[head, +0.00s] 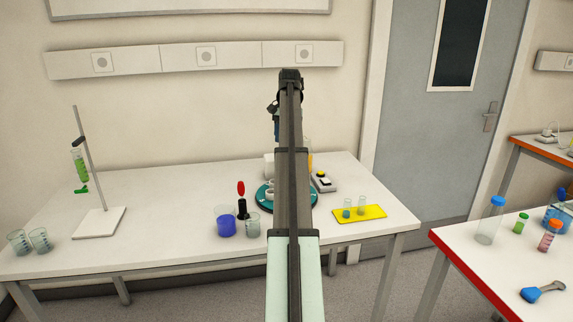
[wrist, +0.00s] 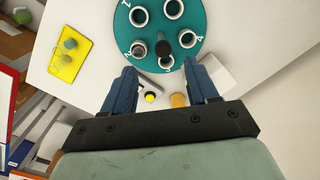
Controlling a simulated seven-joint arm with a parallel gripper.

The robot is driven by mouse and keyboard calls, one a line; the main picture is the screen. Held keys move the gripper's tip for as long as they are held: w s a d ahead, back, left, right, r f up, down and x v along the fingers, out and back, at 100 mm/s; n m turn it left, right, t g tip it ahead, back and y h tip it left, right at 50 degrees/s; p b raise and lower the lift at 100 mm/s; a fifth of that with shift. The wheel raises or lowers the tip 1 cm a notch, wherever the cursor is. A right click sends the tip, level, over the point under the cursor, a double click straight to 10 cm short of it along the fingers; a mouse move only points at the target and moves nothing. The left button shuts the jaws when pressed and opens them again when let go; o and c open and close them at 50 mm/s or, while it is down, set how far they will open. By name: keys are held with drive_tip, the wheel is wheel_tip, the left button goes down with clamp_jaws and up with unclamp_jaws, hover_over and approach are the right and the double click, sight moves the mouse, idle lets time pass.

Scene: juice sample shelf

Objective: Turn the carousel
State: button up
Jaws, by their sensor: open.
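The carousel (head: 262,200) is a round teal disc on the white table, partly hidden behind my arm in the head view. In the wrist view the carousel (wrist: 185,34) shows white ring holders with numbers near the rim and a dark knob (wrist: 163,40) at its middle. The holder at its lower left looks filled with something greyish; the others in view look empty. My gripper (wrist: 162,70) is open, its two blue fingers apart with nothing between them. In the head view my gripper (head: 276,130) appears raised above the table. I see no contact with the carousel.
A small device with a yellow button (wrist: 150,96) and an orange item (wrist: 178,100) are near the carousel. A yellow mat (head: 372,213) holds two small beakers at right. A blue container (head: 226,228) and a red-topped item (head: 241,189) stand at left.

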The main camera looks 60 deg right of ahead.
drive_tip(key=f, duration=0.3)
drive_tip(key=d+f, duration=0.1)
drive_tip(key=f, duration=0.3)
drive_tip(key=w+f, duration=0.1)
drive_tip(key=f, duration=0.3)
drive_tip(key=shift+d+f, duration=0.25)
drive_tip(key=shift+d, duration=0.05)
clamp_jaws()
idle(0.5)
